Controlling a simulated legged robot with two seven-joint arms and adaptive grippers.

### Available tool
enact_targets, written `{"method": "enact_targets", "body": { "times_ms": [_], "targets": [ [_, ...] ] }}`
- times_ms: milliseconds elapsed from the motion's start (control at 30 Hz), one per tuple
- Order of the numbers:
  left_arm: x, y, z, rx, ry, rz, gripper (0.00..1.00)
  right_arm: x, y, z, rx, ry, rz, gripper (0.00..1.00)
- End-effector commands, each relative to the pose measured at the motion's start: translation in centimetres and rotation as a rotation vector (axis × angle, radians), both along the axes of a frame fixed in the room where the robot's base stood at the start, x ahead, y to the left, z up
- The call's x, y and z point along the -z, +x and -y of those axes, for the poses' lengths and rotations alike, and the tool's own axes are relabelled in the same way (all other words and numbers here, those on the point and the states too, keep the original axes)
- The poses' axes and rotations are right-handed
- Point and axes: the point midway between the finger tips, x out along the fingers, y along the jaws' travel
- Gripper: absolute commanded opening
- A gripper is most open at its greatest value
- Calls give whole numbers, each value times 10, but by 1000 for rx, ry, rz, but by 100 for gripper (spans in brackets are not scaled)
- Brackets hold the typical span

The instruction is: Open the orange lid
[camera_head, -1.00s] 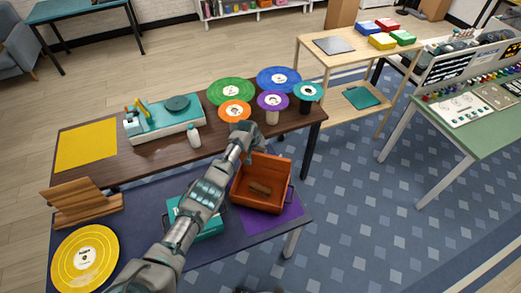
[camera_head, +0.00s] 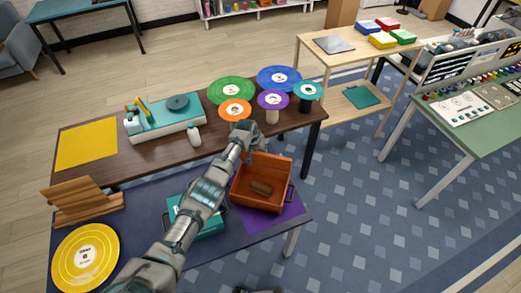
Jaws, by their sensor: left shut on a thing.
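An orange box (camera_head: 257,198) stands on the purple mat at the right end of the near table. Its orange lid (camera_head: 266,164) is raised and stands up at the back of the box. A brown block (camera_head: 261,188) lies inside the box. My left gripper (camera_head: 247,148) is at the upper left corner of the raised lid. Its fingers are small and partly hidden by my own wrist, and it is shut on the lid's edge. My right gripper does not show clearly.
A teal box (camera_head: 207,222) is partly behind my left arm. A purple mat (camera_head: 284,222) lies under the orange box. Several coloured discs, among them an orange disc (camera_head: 235,110), stand on the dark table behind. A yellow disc (camera_head: 85,258) and wooden rack (camera_head: 80,203) are at left.

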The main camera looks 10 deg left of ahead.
Motion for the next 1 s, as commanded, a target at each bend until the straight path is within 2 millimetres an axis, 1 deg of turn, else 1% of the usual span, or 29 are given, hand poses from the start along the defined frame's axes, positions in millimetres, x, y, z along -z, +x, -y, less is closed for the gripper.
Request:
{"method": "enact_targets", "body": {
  "times_ms": [33,200,233,267,300,333,633,767,867,1000],
  "targets": [
    [2,-1,0,-1,1,-4,0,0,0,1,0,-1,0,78],
    [2,-1,0,-1,1,-4,0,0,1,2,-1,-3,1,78],
    [2,-1,0,-1,1,-4,27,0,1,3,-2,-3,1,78],
    [2,-1,0,-1,1,-4,35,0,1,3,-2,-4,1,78],
    [2,-1,0,-1,1,-4,45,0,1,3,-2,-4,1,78],
    [2,-1,0,-1,1,-3,52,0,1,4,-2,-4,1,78],
    [0,-1,0,0,0,0,52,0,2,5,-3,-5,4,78],
    [-5,-2,-1,0,-1,0,52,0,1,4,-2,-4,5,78],
    [-13,-4,-2,1,-2,2,52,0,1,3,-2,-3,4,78],
    [-32,-11,-7,1,1,4,52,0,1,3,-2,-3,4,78]
  ]
}}
